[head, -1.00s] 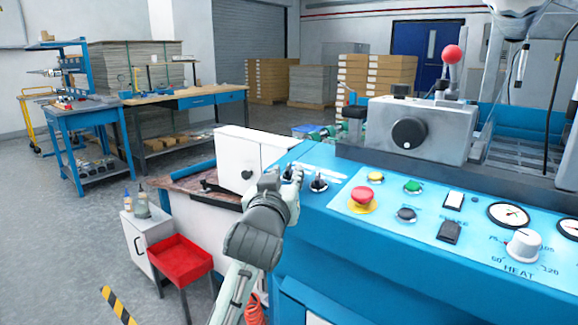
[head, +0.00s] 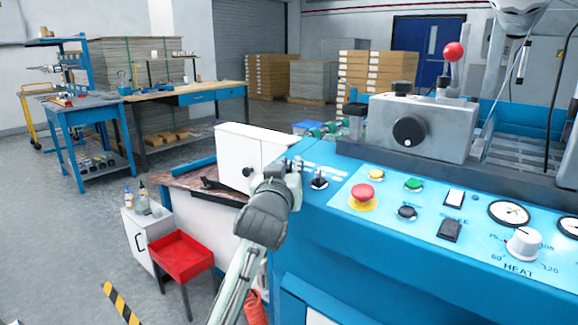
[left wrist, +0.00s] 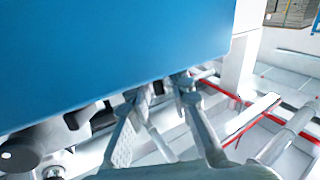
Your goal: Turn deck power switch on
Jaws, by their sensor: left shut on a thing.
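My left gripper (head: 291,170) is at the left end of the blue machine's control panel (head: 335,215). It is shut on a small switch there, which its fingers almost wholly hide. A black switch with a pointed lever (head: 318,180) stands just right of the fingers, apart from them. Pale label strips lie behind the switches, too small to read. My right gripper is not in view.
Right on the panel are a red emergency button (head: 363,196), a green button (head: 413,184), a black button (head: 407,212) and a white heat knob (head: 523,242). A white cabinet (head: 238,150) stands close left of the gripper. A red tray (head: 181,256) is lower left.

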